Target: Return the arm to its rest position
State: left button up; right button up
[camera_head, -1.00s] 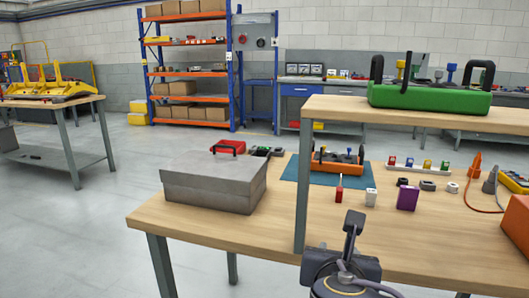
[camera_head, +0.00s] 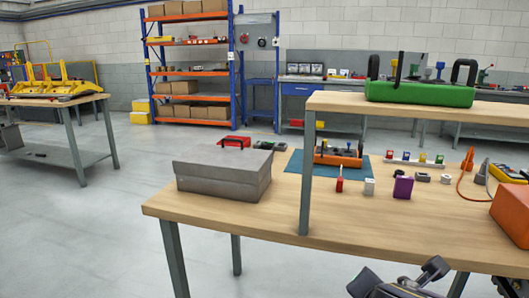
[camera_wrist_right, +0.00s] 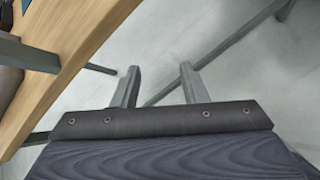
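My right gripper (camera_wrist_right: 158,85) is open, with its two grey fingers apart and nothing between them in the right wrist view. Grey floor lies behind the fingers, and the wooden table edge is to their left. In the head view a dark part of my right arm (camera_head: 400,285) shows at the bottom, in front of the workbench's front edge and partly cut off by the frame. It appears clear of the tabletop. My left gripper is not in view.
The workbench (camera_head: 270,225) carries a grey box (camera_head: 220,178), an orange carrier (camera_head: 338,158) on a blue mat (camera_head: 372,176) and several small parts. A raised shelf (camera_head: 420,107) holds a green carrier (camera_head: 420,92). The floor (camera_head: 90,235) at left is clear.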

jog(key=s+d+f+m+g+y, duration=0.15)
jog(key=s+f+m+y, duration=0.45)
jog(key=m, duration=0.6)
jog(key=s+f+m+g+y, duration=0.15)
jog(key=s+f+m, duration=0.25)
jog(key=s+m, duration=0.65)
notch_tip(320, 180, up, 28)
jog(key=w+a+m+p, duration=0.1)
jog(key=m+p, duration=0.3)
jog(key=p, duration=2.4)
jog(key=shift+w+g, duration=0.3)
jog(key=shift+w, duration=0.25)
jog(key=shift+f, duration=0.1)
